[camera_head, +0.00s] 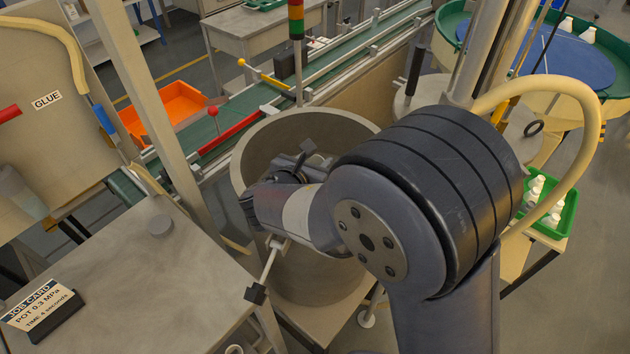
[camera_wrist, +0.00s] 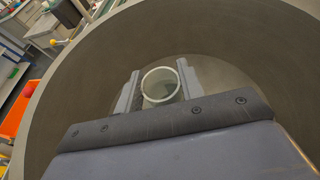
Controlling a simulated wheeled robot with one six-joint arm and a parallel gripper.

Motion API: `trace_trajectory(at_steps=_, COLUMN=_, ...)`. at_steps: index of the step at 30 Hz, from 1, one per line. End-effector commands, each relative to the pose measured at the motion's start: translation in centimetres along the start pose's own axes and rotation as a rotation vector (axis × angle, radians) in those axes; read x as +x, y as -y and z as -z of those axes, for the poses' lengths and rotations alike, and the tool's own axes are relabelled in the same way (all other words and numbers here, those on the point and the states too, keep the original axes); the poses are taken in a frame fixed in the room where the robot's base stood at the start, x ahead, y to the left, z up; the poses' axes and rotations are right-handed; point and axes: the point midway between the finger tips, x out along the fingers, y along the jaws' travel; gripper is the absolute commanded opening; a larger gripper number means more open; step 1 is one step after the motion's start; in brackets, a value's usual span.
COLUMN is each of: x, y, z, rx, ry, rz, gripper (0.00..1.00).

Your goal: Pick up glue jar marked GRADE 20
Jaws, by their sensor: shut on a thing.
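In the wrist view a pale, open-topped jar (camera_wrist: 160,86) stands between the two fingers of my gripper (camera_wrist: 159,82), which is shut on it. The jar is low inside a large grey round pot, whose wall (camera_wrist: 85,75) curves around it. No marking on the jar can be read, so I cannot tell its grade. In the head view the same pot (camera_head: 340,129) is in the middle, and my arm reaches over and into it. The arm and pot hide the jar and my fingers there.
A grey bench with a job card (camera_head: 43,308) reading "POT 0.3 MPa, TIME 4 seconds" is at the left. A panel marked GLUE (camera_head: 47,100) stands behind it. A green conveyor (camera_head: 345,52) and orange bin (camera_head: 172,110) lie behind the pot; a green tray (camera_head: 571,205) of white bottles is right.

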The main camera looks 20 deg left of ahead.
Motion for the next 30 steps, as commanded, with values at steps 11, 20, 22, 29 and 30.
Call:
trace_trajectory(at_steps=11, x=0.0, y=0.0, z=0.0, rx=0.0, ry=0.0, rz=0.0, gripper=0.0)
trace_trajectory(at_steps=20, x=-0.1, y=0.0, z=-0.3, rx=0.002, ry=0.002, rz=-0.001, gripper=0.0)
trace_trajectory(at_steps=22, x=-0.4, y=0.0, z=-1.0, rx=0.005, ry=0.003, rz=-0.001, gripper=0.0)
trace_trajectory(at_steps=29, x=-2.1, y=0.0, z=-5.1, rx=0.007, ry=0.004, rz=-0.003, gripper=0.0)
trace_trajectory(at_steps=30, x=-2.4, y=0.0, z=-5.8, rx=0.007, ry=0.004, rz=-0.003, gripper=0.0)
